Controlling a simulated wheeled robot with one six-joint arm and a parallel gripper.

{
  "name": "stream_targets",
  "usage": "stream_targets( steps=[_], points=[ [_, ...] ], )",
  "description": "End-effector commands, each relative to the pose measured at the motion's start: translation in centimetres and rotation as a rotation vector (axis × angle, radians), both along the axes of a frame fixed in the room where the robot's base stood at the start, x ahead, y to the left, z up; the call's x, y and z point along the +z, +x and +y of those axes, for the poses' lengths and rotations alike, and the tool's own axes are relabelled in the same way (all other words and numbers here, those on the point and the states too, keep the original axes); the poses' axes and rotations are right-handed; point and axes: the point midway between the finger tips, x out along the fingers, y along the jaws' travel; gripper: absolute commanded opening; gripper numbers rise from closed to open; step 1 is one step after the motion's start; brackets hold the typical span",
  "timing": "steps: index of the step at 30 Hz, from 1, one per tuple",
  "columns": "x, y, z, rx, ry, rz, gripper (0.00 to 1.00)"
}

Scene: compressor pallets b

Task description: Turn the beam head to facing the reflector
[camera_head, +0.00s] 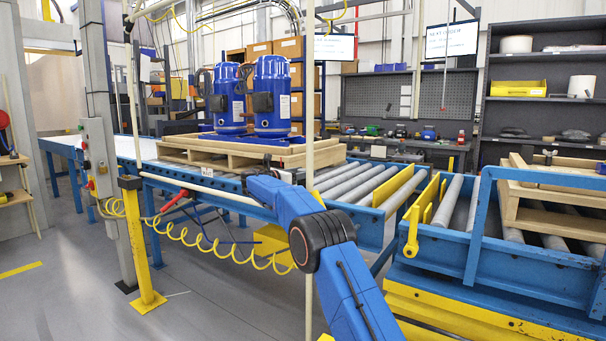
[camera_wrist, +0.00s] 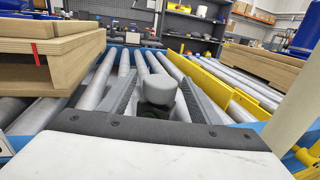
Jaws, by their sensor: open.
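My gripper (camera_wrist: 160,80) shows in the wrist view with its two grey fingers apart. A light grey rounded block (camera_wrist: 160,89) on a dark base shows between the fingers; I cannot tell whether it is the beam head or part of my gripper. No contact between it and the fingers is clear. In the head view my blue arm reaches up from the lower right, and its gripper end cannot be made out. A yellow post (camera_head: 140,240) with a dark top (camera_head: 130,183) stands left of the arm; its function is unclear. I cannot identify the reflector in either view.
Two blue compressors (camera_head: 272,96) stand on a wooden pallet (camera_head: 225,153) on the conveyor. Yellow guards (camera_head: 400,187) cross between rollers. A coiled yellow hose (camera_head: 200,246) hangs near my arm.

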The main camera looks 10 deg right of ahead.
Motion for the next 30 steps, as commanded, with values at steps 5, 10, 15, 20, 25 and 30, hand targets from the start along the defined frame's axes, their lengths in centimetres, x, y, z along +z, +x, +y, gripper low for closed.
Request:
stream_targets(
  steps=[5,10,15,20,25,30],
  points=[
    [-0.01,0.1,-0.14,0.0,0.0,0.0,0.57],
    [-0.01,0.09,-0.12,0.0,0.0,0.0,0.45],
    [-0.02,0.09,-0.1,0.0,-0.001,0.001,0.16],
    [0.07,0.08,-0.14,0.012,-0.001,0.0,0.16],
    [0.22,0.07,-0.23,0.077,-0.004,0.0,0.16],
    [0.25,0.03,-0.2,0.168,-0.003,-0.001,0.16]
  ],
)
